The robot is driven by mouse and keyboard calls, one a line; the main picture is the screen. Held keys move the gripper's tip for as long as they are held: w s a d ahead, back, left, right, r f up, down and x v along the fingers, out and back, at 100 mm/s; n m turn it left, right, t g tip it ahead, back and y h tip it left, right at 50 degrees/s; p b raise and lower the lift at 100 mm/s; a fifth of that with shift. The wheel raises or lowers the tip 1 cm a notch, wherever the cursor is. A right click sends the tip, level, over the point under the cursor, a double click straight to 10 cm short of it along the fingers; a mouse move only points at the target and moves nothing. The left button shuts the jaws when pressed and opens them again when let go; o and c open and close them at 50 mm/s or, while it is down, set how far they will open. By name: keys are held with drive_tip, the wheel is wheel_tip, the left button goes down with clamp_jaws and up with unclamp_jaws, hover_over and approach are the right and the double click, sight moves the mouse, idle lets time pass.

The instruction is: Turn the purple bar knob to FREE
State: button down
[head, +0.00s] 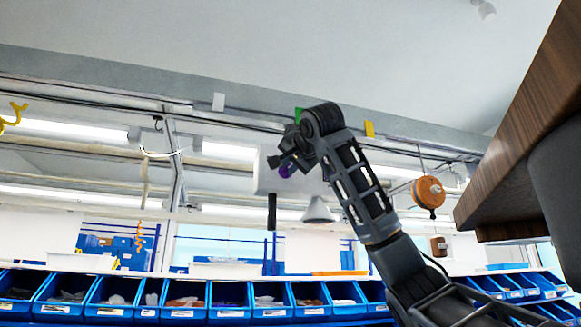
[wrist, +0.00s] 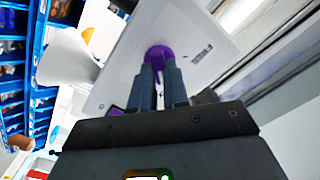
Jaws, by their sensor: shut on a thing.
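The purple bar knob (wrist: 157,54) sits on a white panel (wrist: 118,68) in the wrist view. My gripper (wrist: 159,66) has its two grey fingers on either side of the knob's bar, shut on it. A short dark printed label (wrist: 202,54) stands to the right of the knob; it is too small and tilted to read surely. In the head view a bit of purple (head: 286,169) shows beside my gripper (head: 283,164), in front of the pale panel (head: 266,183). My gripper hides most of the knob there.
A white cone (head: 318,211) and a dark hanging cylinder (head: 271,211) are below the panel. An orange reel (head: 428,192) hangs to the right. A wooden edge (head: 520,120) fills the upper right. Blue bins (head: 228,302) line the bottom.

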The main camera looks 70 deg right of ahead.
drive_tip(key=shift+w+f+n+b, duration=0.1)
drive_tip(key=shift+f+n+b, duration=0.05)
drive_tip(key=shift+n+b, duration=0.8)
drive_tip(key=n, duration=1.1)
drive_tip(key=shift+a+n, duration=0.1)
drive_tip(key=shift+n, duration=2.15)
drive_tip(key=c, duration=1.1)
unclamp_jaws()
drive_tip(key=shift+b+v, duration=1.15)
drive_tip(key=shift+v, duration=2.75)
